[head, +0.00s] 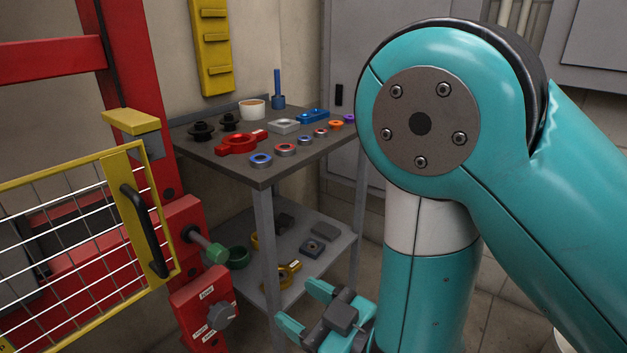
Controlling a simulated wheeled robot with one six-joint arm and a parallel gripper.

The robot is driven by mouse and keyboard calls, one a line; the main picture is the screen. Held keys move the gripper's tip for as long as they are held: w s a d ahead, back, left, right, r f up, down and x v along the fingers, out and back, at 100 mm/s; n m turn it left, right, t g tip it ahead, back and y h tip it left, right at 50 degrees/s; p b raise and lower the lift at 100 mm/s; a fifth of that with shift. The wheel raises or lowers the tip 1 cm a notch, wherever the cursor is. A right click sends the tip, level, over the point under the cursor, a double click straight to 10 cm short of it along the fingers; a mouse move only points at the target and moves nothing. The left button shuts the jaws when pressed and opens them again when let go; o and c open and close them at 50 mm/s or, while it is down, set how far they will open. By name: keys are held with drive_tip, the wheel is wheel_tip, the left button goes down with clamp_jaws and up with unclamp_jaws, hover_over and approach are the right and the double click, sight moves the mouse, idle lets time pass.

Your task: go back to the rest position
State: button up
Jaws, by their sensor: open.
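My gripper (304,309) shows at the bottom middle of the head view, with teal fingers and a dark block between them at its base. It is open, and I see nothing between its fingers. It hangs low in front of the grey two-level table (262,173), near the lower shelf (340,243). My teal arm fills the right side and hides part of the table's right edge and the floor behind it. Whether the gripper touches the table cannot be told.
Rings, red and blue brackets and a white cup (252,109) stand on the table top. A red frame with a yellow mesh gate (85,245), black handle, green-tipped bolt (212,249) and rotary switch (221,316) stands close on the left. A grey cabinet (345,40) is behind.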

drive_tip(key=w+d+r+m+g+h, duration=0.1)
drive_tip(key=w+d+r+m+h, duration=0.2)
drive_tip(key=w+d+m+h, duration=0.3)
drive_tip(key=s+d+r+g+h, duration=0.2)
drive_tip(key=s+d+r+g, duration=0.35)
drive_tip(key=s, duration=0.25)
drive_tip(key=s+d+r+g+h, duration=0.2)
drive_tip(key=s+d+r+g, duration=0.2)
drive_tip(key=s+d, duration=0.3)
wheel_tip(320, 180, up, 21)
drive_tip(key=s+a+p, duration=0.1)
drive_tip(key=p, duration=2)
drive_tip(key=shift+s+a+f+n, duration=0.15)
drive_tip(key=shift+s+a+n, duration=0.05)
drive_tip(key=shift+s+n, duration=0.15)
